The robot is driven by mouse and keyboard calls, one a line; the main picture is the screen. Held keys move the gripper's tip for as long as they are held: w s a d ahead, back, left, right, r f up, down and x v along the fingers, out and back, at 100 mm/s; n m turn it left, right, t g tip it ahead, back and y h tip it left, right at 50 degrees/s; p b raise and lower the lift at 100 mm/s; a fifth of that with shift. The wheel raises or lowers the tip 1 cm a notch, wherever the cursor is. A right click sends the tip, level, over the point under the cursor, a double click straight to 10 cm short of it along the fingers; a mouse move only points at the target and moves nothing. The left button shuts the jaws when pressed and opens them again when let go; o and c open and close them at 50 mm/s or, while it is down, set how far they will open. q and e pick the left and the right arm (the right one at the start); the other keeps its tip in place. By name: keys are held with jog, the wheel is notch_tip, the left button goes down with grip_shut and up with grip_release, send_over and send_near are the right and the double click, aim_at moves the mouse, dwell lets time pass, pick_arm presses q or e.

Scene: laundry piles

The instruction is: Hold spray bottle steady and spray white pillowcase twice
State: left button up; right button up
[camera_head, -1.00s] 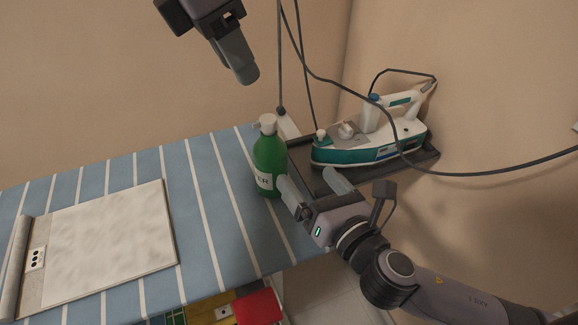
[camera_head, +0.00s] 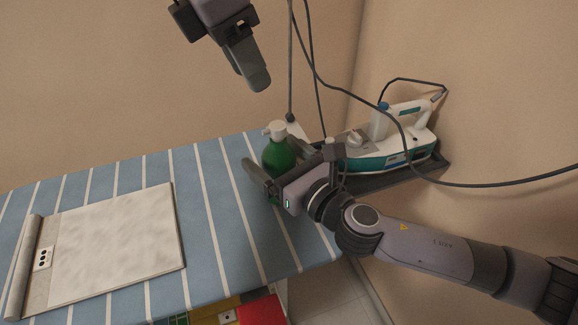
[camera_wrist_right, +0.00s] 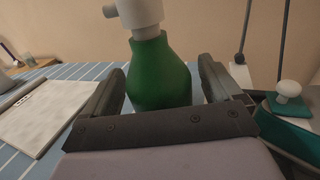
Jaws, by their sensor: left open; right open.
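The green spray bottle (camera_head: 279,155) with a white nozzle stands upright at the right end of the striped ironing board. My right gripper (camera_head: 272,166) is open with its fingers on either side of the bottle. In the right wrist view the bottle (camera_wrist_right: 160,78) stands between the two open fingers (camera_wrist_right: 163,90), with gaps visible at both sides. The bottle's lower part is hidden by the gripper. The white pillowcase (camera_head: 118,238) lies flat on the board at the left, its left edge rolled. My left gripper (camera_head: 256,78) is open and empty, high above the board.
A white and teal iron (camera_head: 395,148) rests on a dark tray (camera_head: 385,178) just right of the bottle. Dark cords (camera_head: 480,184) hang down and cross over the iron. The striped board (camera_head: 215,215) is clear between pillowcase and bottle. Coloured items (camera_head: 262,311) sit below the board.

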jog(key=shift+x, duration=0.8)
jog(key=c, duration=1.1)
pick_arm(q)
grip_shut()
dwell(0.4)
